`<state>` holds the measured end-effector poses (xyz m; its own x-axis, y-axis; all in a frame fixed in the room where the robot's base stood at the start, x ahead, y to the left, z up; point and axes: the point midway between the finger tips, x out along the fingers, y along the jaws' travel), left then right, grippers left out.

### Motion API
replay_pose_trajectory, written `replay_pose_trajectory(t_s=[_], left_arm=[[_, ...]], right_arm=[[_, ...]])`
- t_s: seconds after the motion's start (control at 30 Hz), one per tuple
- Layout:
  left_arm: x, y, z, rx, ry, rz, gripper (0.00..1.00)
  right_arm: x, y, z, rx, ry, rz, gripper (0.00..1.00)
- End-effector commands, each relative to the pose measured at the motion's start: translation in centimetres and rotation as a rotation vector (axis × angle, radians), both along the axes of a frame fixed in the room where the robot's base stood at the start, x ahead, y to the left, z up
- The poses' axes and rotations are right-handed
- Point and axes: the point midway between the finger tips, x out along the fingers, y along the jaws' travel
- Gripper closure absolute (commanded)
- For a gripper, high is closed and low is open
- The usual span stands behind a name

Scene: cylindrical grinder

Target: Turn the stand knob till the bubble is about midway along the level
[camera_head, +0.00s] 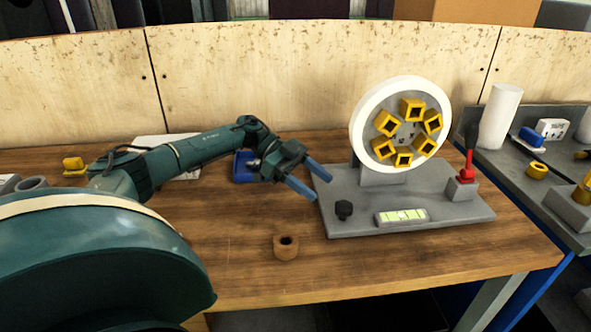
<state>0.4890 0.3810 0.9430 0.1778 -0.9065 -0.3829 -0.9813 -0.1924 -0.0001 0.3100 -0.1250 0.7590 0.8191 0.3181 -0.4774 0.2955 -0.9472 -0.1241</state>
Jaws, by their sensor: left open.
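The grey stand (460,218) rests on the wooden table and bears a white wheel. The black stand knob (343,210) sits at the stand's front left. The level (400,217), a yellow-green vial in a grey holder, lies along the stand's front edge. The bubble is too small to place surely. My left gripper (321,187) is open and empty, its two blue fingers pointing right, close to the stand's left edge. It is apart from the knob, which lies right of and a little nearer than the fingertips. My right gripper is out of view.
The white wheel (358,133) with yellow square blocks stands upright on the stand. A red lever (467,165) is at the stand's right. A brown ring (286,247) lies on the table in front. A blue item (243,166) lies behind my left wrist. The front table is mostly clear.

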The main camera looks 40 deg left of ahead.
Motion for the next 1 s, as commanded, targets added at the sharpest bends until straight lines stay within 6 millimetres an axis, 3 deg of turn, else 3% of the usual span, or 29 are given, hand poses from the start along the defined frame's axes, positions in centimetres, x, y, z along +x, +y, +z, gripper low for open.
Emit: replay_pose_trajectory(t_s=[0.1,0.33,1.0], left_arm=[[-0.4,2.5,0.9,0.001,-0.003,0.004,0.43],[-1.0,5.2,2.2,0.001,-0.003,0.001,0.43],[-1.1,5.7,2.4,0.0,-0.001,-0.001,0.43]], right_arm=[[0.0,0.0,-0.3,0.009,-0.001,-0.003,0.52],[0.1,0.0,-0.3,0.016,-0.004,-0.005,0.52],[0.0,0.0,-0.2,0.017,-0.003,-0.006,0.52]])
